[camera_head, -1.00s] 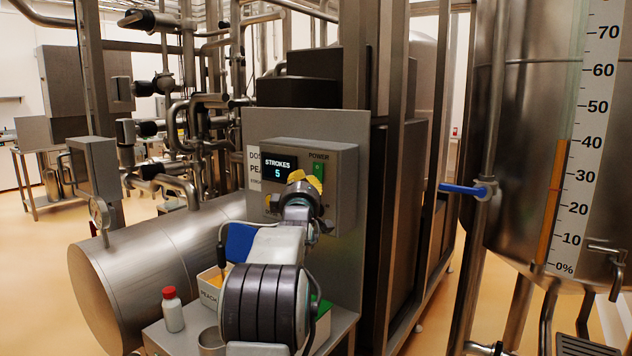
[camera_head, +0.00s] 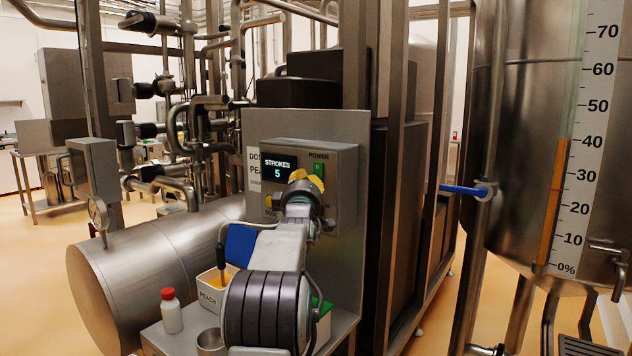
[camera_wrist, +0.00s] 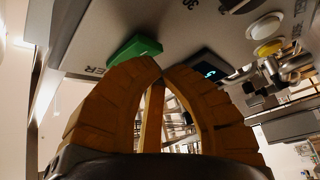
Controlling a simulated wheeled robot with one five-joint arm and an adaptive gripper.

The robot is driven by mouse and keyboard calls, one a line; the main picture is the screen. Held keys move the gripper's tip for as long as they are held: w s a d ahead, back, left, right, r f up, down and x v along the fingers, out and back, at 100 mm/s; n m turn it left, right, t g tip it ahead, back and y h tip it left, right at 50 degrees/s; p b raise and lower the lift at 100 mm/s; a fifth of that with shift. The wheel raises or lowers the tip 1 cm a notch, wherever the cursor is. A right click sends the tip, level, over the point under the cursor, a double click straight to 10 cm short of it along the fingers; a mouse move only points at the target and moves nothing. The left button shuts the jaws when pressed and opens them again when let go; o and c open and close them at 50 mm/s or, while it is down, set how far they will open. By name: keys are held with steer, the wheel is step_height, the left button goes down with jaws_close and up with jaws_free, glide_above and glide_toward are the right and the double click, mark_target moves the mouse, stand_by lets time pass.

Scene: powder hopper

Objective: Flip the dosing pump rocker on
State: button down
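The dosing pump rocker (camera_head: 318,170) is a small green switch under the word POWER on the grey control box (camera_head: 345,190). In the wrist view the green rocker (camera_wrist: 135,48) stands out from the panel, just above and left of my fingertips. Which way it is tipped I cannot tell. My gripper (camera_head: 304,177) is in front of the box, just below and left of the rocker. Its yellow fingers (camera_wrist: 161,70) meet at the tips with nothing between them. The STROKES display (camera_head: 278,171) reads 5; it also shows in the wrist view (camera_wrist: 209,72).
A round yellow button (camera_wrist: 268,46) and a white one (camera_wrist: 264,26) sit on the panel. Below my arm, a shelf holds a red-capped bottle (camera_head: 171,311), a metal cup (camera_head: 210,342) and a PEACH bin (camera_head: 209,297). A blue-handled valve (camera_head: 464,190) is at the right.

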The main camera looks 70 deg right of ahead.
steer(key=shift+d, duration=0.35)
stand_by(0.4)
steer(key=shift+a+f+b, duration=0.1)
steer(key=shift+a+b, duration=0.35)
steer(key=shift+b, duration=0.55)
steer(key=shift+w+a+b, duration=0.1)
steer(key=shift+a+b, duration=0.25)
steer(key=shift+b, duration=0.1)
